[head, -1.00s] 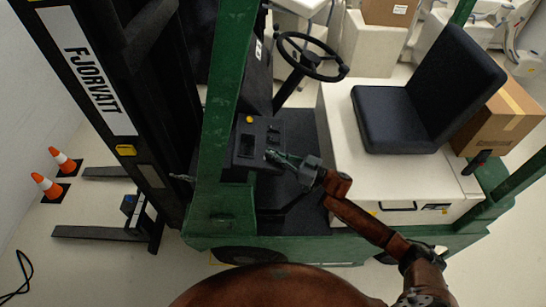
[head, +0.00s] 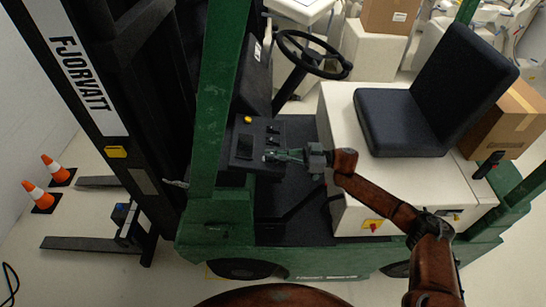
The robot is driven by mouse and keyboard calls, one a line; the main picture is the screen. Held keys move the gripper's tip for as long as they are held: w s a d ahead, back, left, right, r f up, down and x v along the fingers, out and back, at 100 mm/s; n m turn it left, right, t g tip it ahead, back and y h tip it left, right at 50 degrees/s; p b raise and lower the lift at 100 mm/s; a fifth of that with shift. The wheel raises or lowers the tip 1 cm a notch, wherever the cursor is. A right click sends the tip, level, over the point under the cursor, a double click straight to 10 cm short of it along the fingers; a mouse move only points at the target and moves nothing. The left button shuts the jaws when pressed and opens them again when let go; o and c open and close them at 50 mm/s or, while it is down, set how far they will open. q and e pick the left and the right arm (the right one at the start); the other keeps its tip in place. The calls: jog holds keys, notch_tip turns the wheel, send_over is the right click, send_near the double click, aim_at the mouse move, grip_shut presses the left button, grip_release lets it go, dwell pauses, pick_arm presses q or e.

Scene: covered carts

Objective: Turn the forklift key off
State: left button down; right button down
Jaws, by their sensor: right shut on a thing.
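The forklift (head: 222,110) has a green frame, a black mast at the left and a black seat at the right. Its dark control panel (head: 255,146) has a yellow button (head: 248,119) near the top and small switches down its right side. My right gripper (head: 268,156) reaches in from the right, with its fingertips at the panel's lower right. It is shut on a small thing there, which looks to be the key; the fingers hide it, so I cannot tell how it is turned. My left gripper is not in view.
The steering wheel (head: 312,56) stands above and behind the panel. The seat (head: 410,118) is on a white housing to the right. Orange cones (head: 38,196) and the forks (head: 95,244) are at the left. The green post (head: 217,90) stands just left of the panel.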

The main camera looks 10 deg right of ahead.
jog(key=c, duration=2.1)
grip_release()
jog(key=shift+d, duration=0.1)
jog(key=d, duration=0.4)
jog(key=s+d, duration=0.1)
jog(key=d, duration=0.2)
jog(key=d+f, duration=0.1)
jog(key=d, duration=0.3)
jog(key=shift+s+d+f, duration=0.1)
jog(key=shift+s+d, duration=0.2)
jog(key=shift+s, duration=0.05)
jog(key=shift+a+f, duration=0.1)
